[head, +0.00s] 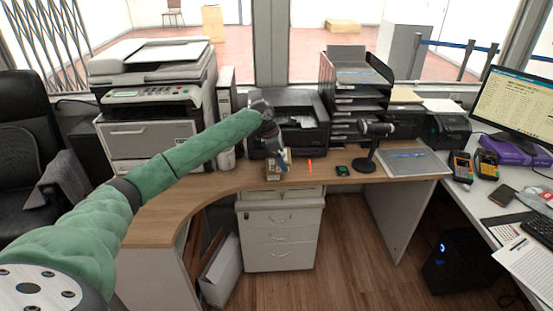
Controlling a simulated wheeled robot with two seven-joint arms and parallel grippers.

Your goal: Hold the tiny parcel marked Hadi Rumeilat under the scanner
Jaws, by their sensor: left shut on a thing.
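My left gripper (284,161) reaches over the wooden desk from the left, pointing down. It is shut on a tiny brown parcel (272,171) at the desk's front edge, in front of the black printer. The name on the parcel is too small to read, and the gripper hides part of it. I cannot tell whether the parcel still touches the desk. The black scanner (376,128) stands on its round-based stand to the right, well apart from the parcel. My right gripper is not in view.
A small red streak or object (309,166) and a small dark device (342,170) lie between parcel and scanner. Behind stand a black printer (298,105) and a tray stack (350,75). A grey clipboard-like pad (418,168) lies right of the scanner.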

